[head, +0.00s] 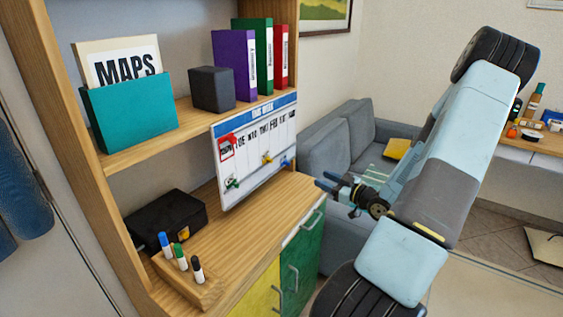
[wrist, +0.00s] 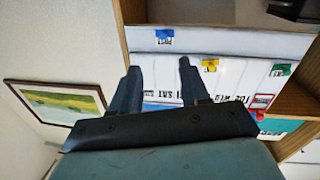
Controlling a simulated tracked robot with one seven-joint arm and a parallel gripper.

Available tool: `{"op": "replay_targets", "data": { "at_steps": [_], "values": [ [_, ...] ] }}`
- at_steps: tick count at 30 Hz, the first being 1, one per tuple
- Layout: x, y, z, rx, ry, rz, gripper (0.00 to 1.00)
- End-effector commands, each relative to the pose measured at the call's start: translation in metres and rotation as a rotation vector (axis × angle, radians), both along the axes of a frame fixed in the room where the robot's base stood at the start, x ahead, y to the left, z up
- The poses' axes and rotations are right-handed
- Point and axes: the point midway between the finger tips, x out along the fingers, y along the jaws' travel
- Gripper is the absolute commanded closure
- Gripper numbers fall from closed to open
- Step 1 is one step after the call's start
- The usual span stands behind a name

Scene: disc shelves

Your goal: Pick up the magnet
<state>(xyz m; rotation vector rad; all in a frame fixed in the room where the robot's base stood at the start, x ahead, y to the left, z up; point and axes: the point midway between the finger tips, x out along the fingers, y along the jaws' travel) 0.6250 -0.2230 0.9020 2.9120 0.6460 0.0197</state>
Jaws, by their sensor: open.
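A white weekly planner board (head: 252,165) leans upright against the shelf, standing on the wooden counter. Several magnets are on it: a red one (head: 228,140) at upper left, a green one (head: 232,183) at lower left, a yellow one (head: 267,158) and a blue one (head: 284,161) toward the right. In the wrist view the board appears upside down, with the blue magnet (wrist: 164,37) beyond my fingertips, the yellow magnet (wrist: 210,65) to their right and the green magnet (wrist: 281,69) farther right. My gripper (head: 338,196) is open and empty, right of the board, apart from it.
A black case (head: 168,222) and a wooden holder (head: 205,287) with several markers occupy the counter. Above, the shelf holds a teal maps box (head: 130,117), a dark box (head: 212,89) and binders (head: 235,65). A grey sofa (head: 325,156) stands behind my gripper.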

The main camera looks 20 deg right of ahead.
Motion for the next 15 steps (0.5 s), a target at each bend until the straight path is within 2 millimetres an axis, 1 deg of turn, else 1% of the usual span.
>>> {"op": "replay_targets", "data": {
  "at_steps": [2,5,15],
  "values": [
    [0.001,0.003,0.0,0.013,-0.014,0.007,0.55],
    [0.01,0.009,0.001,0.016,-0.02,0.014,0.55],
    [0.063,0.04,0.0,0.014,-0.018,0.024,0.55]
  ]
}}
